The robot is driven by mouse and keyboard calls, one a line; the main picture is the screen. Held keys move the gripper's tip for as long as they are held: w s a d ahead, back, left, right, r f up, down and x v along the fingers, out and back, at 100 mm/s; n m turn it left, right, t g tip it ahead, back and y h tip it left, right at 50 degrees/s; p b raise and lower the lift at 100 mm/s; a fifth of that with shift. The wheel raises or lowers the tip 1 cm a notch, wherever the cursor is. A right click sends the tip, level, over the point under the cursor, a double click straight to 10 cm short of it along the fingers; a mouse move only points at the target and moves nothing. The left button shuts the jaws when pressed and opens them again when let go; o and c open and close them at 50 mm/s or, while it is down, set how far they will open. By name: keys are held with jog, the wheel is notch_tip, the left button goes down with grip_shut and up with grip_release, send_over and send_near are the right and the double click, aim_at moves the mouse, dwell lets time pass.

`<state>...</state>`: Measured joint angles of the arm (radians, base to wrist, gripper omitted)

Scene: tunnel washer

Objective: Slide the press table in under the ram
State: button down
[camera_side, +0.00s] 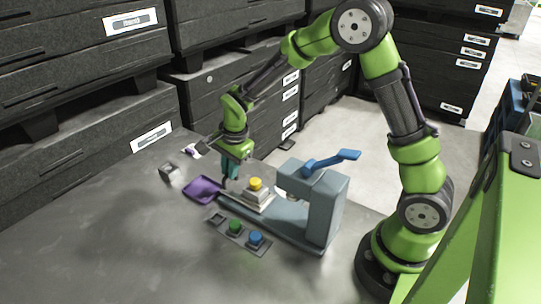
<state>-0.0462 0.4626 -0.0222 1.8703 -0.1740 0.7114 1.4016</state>
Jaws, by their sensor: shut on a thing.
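The press (326,205) is a grey-blue frame with a blue lever (331,160) on top and a long base. The press table (249,204) is a pale slab on that base, out to the left of the frame. A yellow round piece (255,184) sits on top of it. The ram (293,197) is partly hidden by the frame. My gripper (229,184) points down at the table's left end, with its fingers shut there. The fingertips' exact contact is too small to see clearly.
A purple tray (202,190) lies just left of the press. In front, a dark holder carries a green piece (235,227) and a blue piece (256,238). A small grey block (169,173) lies farther left. The front left of the metal bench (110,245) is clear.

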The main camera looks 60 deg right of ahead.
aim_at(253, 180)
jog(key=s, duration=0.7)
jog(key=shift+s, duration=0.25)
jog(key=c, duration=1.2)
grip_release()
jog(key=shift+o, duration=0.2)
jog(key=s+r, duration=0.3)
jog(key=r, duration=1.3)
jog(key=shift+s+r, duration=0.2)
jog(key=shift+r, duration=0.1)
